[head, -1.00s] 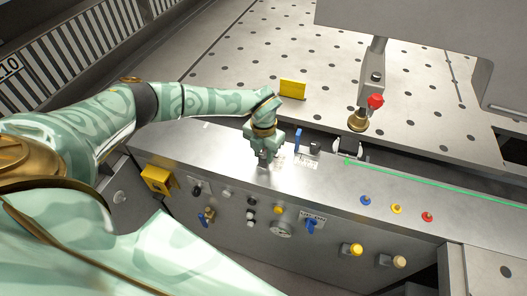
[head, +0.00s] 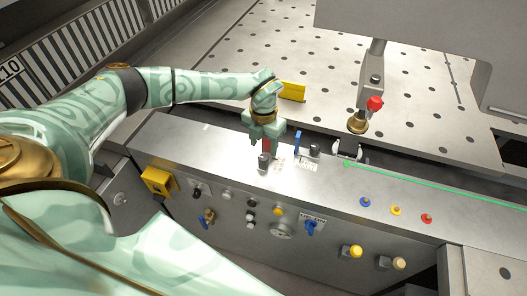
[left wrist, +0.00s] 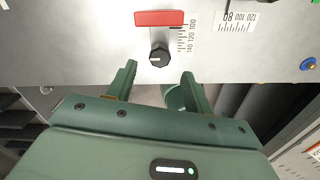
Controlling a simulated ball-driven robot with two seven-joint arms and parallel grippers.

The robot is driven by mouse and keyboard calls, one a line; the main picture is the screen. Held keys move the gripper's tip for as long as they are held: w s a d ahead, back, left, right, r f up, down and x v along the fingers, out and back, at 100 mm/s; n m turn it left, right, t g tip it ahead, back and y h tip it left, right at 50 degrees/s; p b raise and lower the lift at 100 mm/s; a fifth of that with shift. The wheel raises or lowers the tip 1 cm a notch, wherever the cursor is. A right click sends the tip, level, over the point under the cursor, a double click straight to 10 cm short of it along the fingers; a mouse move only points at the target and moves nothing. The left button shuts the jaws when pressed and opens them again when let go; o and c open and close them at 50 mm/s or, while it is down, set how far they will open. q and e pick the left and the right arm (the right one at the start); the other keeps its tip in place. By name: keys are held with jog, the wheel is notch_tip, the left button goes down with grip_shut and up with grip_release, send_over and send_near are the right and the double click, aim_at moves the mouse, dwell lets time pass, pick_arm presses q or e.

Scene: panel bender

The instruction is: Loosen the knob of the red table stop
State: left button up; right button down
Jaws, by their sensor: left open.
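The red table stop (head: 267,147) stands on the metal ledge in the head view, partly hidden by my left gripper (head: 264,131). Its black knob (head: 263,161) sits just in front of it. In the left wrist view the red stop (left wrist: 160,18) is at the top, with the round black knob (left wrist: 159,55) below it beside a printed scale. My left gripper (left wrist: 158,75) is open there, its fingertips just short of the knob, one to each side of its line. Nothing is between the fingers. My right gripper is not in view.
A blue stop (head: 297,142) with its own black knob (head: 314,149) stands close to the right. A yellow block (head: 293,91) is behind. The front panel carries several valves and buttons.

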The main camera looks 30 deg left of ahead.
aim_at(264, 157)
pick_arm(q)
notch_tip(264, 157, up, 11)
dwell(1.3)
